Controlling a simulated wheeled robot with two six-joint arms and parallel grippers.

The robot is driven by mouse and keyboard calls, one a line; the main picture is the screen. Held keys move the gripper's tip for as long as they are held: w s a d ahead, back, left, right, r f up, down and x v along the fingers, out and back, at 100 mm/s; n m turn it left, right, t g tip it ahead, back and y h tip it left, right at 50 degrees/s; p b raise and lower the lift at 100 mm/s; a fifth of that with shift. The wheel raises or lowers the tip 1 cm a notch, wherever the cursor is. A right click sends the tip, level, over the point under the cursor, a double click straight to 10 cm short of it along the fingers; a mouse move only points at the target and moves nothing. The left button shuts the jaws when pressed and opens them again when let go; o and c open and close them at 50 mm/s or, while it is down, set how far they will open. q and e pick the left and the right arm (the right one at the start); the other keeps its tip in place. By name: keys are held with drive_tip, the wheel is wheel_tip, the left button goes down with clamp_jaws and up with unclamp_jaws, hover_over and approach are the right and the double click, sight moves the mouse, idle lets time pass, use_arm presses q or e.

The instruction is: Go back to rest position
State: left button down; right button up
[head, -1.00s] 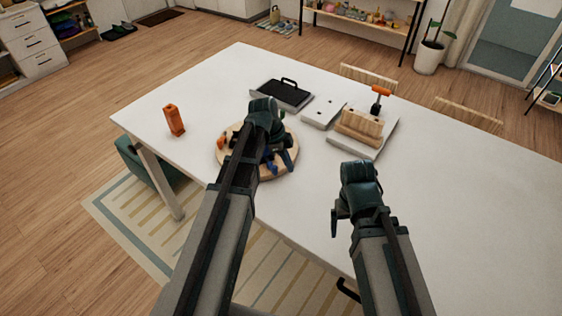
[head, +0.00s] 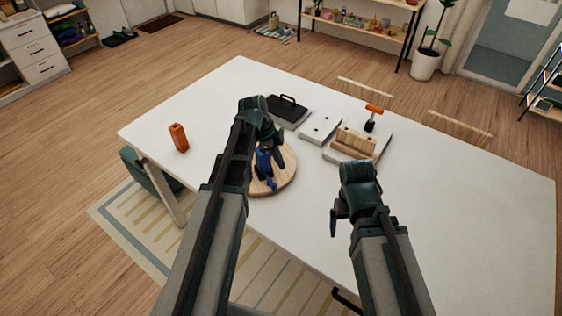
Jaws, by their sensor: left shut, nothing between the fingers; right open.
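My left gripper (head: 273,139) is shut with nothing between its fingers. It is above the far part of a round wooden board (head: 287,177) on the white table (head: 455,215). A blue object (head: 266,166) shows on the board just below the gripper; its exact shape is unclear. My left arm covers the board's left part and whatever lies there. My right gripper (head: 337,218) is open and empty, above the table near its front edge, to the right of the board.
An orange block-like object (head: 178,137) stands at the table's left. At the back are a dark tray with a handle (head: 289,109), a white plate with holes (head: 320,128) and a wooden block fixture (head: 354,142) with an orange-handled tool (head: 371,116). The table's right side is clear.

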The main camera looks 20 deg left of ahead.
use_arm(q)
drive_tip(key=s+d+f+n+y+b, duration=0.2)
drive_tip(key=s+d+f+n+b, duration=0.2)
drive_tip(key=s, duration=0.5)
drive_tip(key=s+d+f+n+y+b, duration=0.3)
drive_tip(key=s+d+f+n, duration=0.2)
drive_tip(key=s+d+n, duration=0.3)
drive_tip(key=shift+s+n+g+b, duration=0.3)
drive_tip(key=shift+s+g+b, duration=0.05)
drive_tip(key=shift+g, duration=0.05)
